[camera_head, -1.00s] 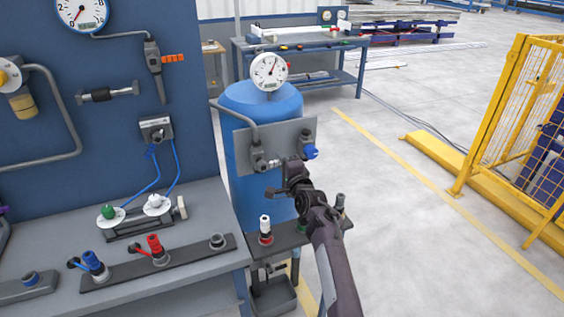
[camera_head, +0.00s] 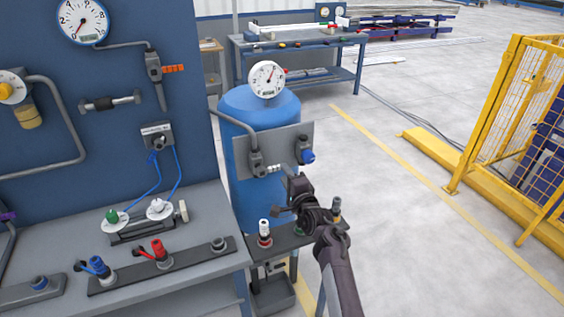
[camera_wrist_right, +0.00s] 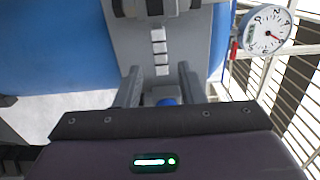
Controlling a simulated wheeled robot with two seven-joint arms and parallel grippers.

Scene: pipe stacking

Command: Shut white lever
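A short white segmented piece (camera_head: 274,168), which looks like the white lever, lies sideways on the grey panel (camera_head: 292,138) of the blue tank (camera_head: 235,108). It sits between a dark fitting (camera_head: 256,163) and a blue-capped fitting (camera_head: 307,157). My right gripper (camera_head: 289,176) is just below and in front of it. In the right wrist view the white piece (camera_wrist_right: 160,52) runs down towards the gap between the open fingers (camera_wrist_right: 158,76). A blue part (camera_wrist_right: 166,101) shows low between them. Contact cannot be told. My left gripper is out of view.
A white-topped valve (camera_head: 264,230) with a red ring stands on a low shelf below the panel. A gauge (camera_head: 267,79) tops the tank. The workbench (camera_head: 190,272) with red and blue valves is at left. Open floor (camera_head: 420,240) lies right, before a yellow cage (camera_head: 510,130).

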